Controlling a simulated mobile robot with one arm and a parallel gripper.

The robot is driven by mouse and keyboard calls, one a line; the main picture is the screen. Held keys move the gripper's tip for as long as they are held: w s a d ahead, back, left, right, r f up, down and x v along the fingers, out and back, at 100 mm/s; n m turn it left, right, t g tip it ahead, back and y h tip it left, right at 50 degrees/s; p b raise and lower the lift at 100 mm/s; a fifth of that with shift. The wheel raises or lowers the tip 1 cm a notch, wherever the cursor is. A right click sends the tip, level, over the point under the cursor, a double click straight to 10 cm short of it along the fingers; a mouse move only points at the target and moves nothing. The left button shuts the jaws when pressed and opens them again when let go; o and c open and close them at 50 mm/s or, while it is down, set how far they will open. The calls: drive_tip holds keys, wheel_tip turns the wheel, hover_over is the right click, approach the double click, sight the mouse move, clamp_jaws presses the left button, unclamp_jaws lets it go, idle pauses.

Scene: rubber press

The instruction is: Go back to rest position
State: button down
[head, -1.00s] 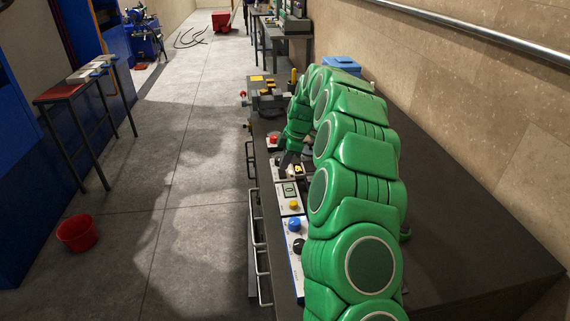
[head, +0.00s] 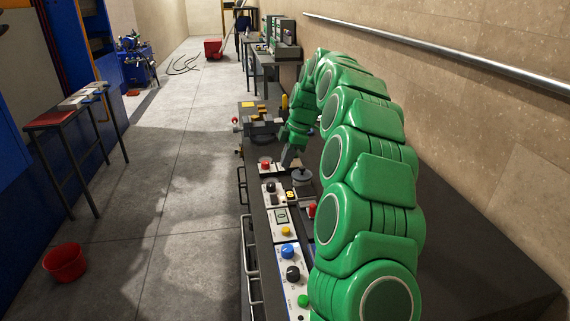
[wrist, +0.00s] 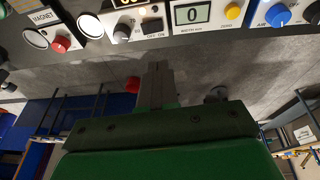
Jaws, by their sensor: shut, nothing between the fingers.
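My gripper (head: 290,157) hangs at the end of my green arm, above the left edge of the dark bench (head: 480,270) near a red button (head: 265,163). In the wrist view my gripper (wrist: 157,72) has its fingers together and empty, pointing up towards the control panels. It looks apart from them. The panels show a box marked MAGNET (wrist: 43,17), a display reading 0 (wrist: 193,13), a yellow knob (wrist: 233,11) and a blue knob (wrist: 277,15).
A grey machine (head: 262,122) stands on the bench beyond my gripper. The wall with a metal rail (head: 440,55) runs along the right. The floor between is mostly clear.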

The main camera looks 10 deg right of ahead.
drive_tip(key=s+a+r+m, duration=0.2)
drive_tip(key=s, duration=0.6)
drive_tip(key=s+a+r+m+g+h, duration=0.1)
drive_tip(key=s+a+r+m, duration=0.15)
drive_tip(key=s, duration=0.65)
drive_tip(key=s+a+r+m, duration=0.1)
drive_tip(key=s+r+m, duration=0.15)
drive_tip(key=s, duration=0.55)
drive_tip(key=s+d+f+m, duration=0.1)
drive_tip(key=s+f+m, duration=0.1)
drive_tip(key=s, duration=0.7)
drive_tip(key=s+d+f+m+g+h, duration=0.1)
drive_tip(key=s+m, duration=0.4)
drive_tip(key=s, duration=0.5)
drive_tip(key=s+d+f+m+h, duration=0.1)
drive_tip(key=s+f+m, duration=0.3)
drive_tip(key=s, duration=0.6)
drive_tip(key=shift+s+d+f+g, duration=0.25)
drive_tip(key=shift+d+f, duration=0.2)
drive_tip(key=shift+d, duration=0.35)
